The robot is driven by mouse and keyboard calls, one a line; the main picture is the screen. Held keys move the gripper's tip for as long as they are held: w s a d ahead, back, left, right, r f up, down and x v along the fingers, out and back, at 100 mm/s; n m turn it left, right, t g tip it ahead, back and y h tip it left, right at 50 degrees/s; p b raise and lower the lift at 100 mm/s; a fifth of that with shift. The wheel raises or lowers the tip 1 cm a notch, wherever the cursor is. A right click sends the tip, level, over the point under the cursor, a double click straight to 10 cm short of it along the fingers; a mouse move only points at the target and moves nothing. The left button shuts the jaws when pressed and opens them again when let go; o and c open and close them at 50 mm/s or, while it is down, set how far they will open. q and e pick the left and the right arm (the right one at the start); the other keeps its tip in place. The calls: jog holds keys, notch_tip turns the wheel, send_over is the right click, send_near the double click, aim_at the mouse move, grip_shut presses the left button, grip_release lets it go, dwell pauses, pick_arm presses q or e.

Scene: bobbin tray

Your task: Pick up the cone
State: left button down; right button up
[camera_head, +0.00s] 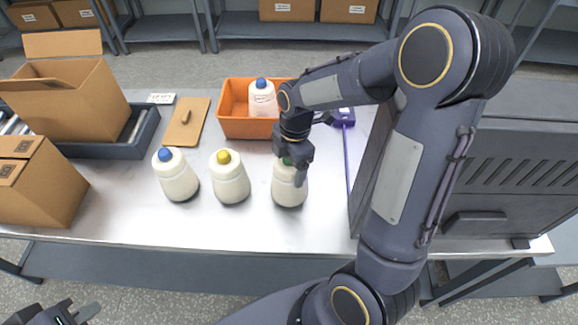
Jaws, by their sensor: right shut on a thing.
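A white cone (289,190) with a green top stands upright on the metal table, right of two other cones. My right gripper (292,166) comes down from above and is shut on its top, hiding much of the green. The base of this cone appears to be at table level; I cannot tell if it is lifted. A yellow-topped cone (230,182) and a blue-topped cone (176,178) stand to its left. My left gripper (76,311) is at the bottom left corner, partly cut off, away from the cones; its fingers look apart and empty.
An orange tray (247,129) behind holds another blue-topped cone (262,98). A wooden board (187,128) with a handle, a purple device (343,118) and cardboard boxes (66,101) are around. A grey machine (515,165) stands at right. The table front is clear.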

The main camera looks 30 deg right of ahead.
jog(key=r+p, duration=0.1)
jog(key=r, duration=0.1)
jog(key=w+d+r+p, duration=0.1)
jog(key=r, duration=0.1)
jog(key=w+r+p, duration=0.1)
jog(key=r+p, duration=0.1)
jog(key=shift+d, duration=0.25)
jog(key=w+d+r, duration=0.5)
jog(key=w+d, duration=0.1)
jog(key=w, duration=0.3)
jog(key=shift+w+d+r, duration=0.25)
jog(key=shift+d+r, duration=0.1)
jog(key=shift+r, duration=0.15)
notch_tip(320, 180, up, 20)
dwell(0.3)
